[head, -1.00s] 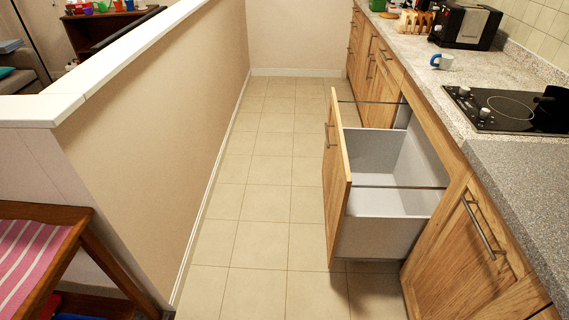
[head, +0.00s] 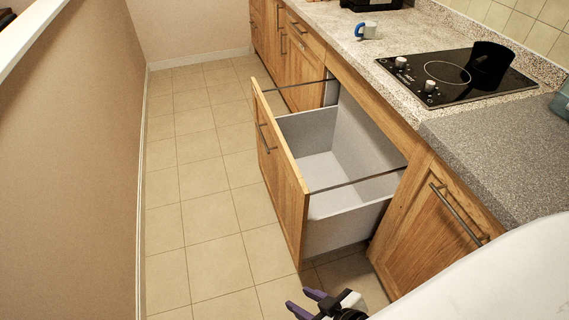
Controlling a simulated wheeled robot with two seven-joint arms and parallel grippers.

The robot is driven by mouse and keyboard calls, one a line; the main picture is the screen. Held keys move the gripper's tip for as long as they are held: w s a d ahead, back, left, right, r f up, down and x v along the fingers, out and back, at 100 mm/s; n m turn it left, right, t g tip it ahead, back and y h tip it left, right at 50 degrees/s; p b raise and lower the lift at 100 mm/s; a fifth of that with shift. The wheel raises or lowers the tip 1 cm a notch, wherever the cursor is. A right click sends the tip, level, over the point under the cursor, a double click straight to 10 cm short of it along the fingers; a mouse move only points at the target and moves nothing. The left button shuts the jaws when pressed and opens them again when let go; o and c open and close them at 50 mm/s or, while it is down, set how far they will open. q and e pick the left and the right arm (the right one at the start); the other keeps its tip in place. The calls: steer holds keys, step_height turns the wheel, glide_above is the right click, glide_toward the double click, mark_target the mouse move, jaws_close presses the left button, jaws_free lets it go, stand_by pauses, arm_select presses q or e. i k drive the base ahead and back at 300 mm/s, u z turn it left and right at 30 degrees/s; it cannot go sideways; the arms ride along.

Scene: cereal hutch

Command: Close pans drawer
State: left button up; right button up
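The pans drawer (head: 290,190) stands pulled out from the cabinet below the hob, in the middle of the head view. It has a wooden front, a grey-white box and thin dark rails along its top. It looks empty. Its dark bar handle (head: 264,139) is on the outer face of the front. My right gripper (head: 298,298) shows at the bottom edge, on the near side of the drawer and apart from it. Its two purple fingers are spread with nothing between them. My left gripper is out of view.
A wooden cabinet door (head: 425,225) with a bar handle is shut on the near side of the drawer. Above are the worktop, a black hob (head: 455,78) with a dark pot (head: 490,64), and a blue-white mug (head: 366,30). The tiled floor (head: 200,200) left of the drawer is clear, up to the wall.

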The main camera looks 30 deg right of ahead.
mark_target(331, 175)
steer(key=z, duration=0.4)
steer(key=i, duration=0.45)
steer(key=z, duration=0.95)
steer(key=k, duration=1.15)
steer(key=u, duration=0.3)
steer(key=i, duration=1.55)
steer(key=z, duration=0.9)
